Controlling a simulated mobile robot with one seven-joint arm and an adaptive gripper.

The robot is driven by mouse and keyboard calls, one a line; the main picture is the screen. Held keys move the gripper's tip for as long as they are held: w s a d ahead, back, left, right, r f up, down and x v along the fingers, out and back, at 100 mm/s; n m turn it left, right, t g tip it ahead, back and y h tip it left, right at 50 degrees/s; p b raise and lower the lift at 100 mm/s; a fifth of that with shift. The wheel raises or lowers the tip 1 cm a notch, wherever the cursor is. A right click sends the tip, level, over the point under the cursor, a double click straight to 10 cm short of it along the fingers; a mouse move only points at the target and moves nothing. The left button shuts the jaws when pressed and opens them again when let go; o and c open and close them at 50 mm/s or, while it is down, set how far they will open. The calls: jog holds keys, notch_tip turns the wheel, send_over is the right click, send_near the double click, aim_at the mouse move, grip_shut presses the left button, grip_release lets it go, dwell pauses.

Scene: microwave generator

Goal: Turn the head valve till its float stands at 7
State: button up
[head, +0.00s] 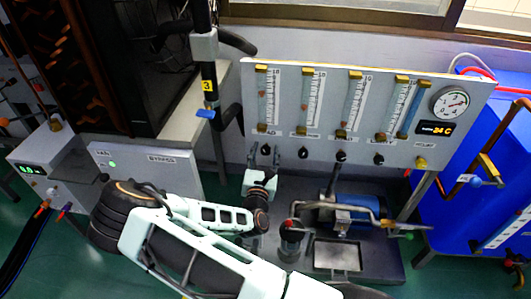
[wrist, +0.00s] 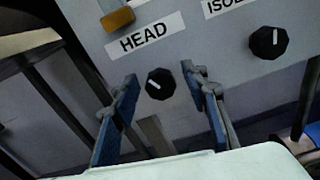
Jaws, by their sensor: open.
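The head valve is a black round knob (wrist: 160,84) with a white pointer line, under the HEAD label (wrist: 141,38) in the wrist view. Its pointer slants toward the upper left. My gripper (wrist: 159,72) is open, with one blue-padded finger on each side of the knob and visible gaps between. In the head view, my gripper (head: 262,164) is just below the leftmost knob (head: 265,150). Above it stands the leftmost flow tube (head: 267,95), with a small reddish float near mid-height; its exact reading is too small to tell.
Several similar tubes and knobs sit to the right on the grey panel (head: 440,152), with a round gauge (head: 450,103). The neighbouring knob (wrist: 268,42) is clear of my fingers. A blue pump (head: 350,207) and pipes stand below. A black upright pipe (head: 209,85) is at left.

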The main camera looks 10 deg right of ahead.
jog(key=shift+c, duration=0.5)
grip_shut()
jog(key=shift+r+n+p, duration=0.2)
jog(key=shift+n+p, duration=0.1)
jog(key=shift+p, duration=0.4)
jog(key=shift+f+n+p, duration=0.15)
jog(key=shift+n+p, duration=0.25)
jog(key=shift+o, duration=0.5)
grip_release()
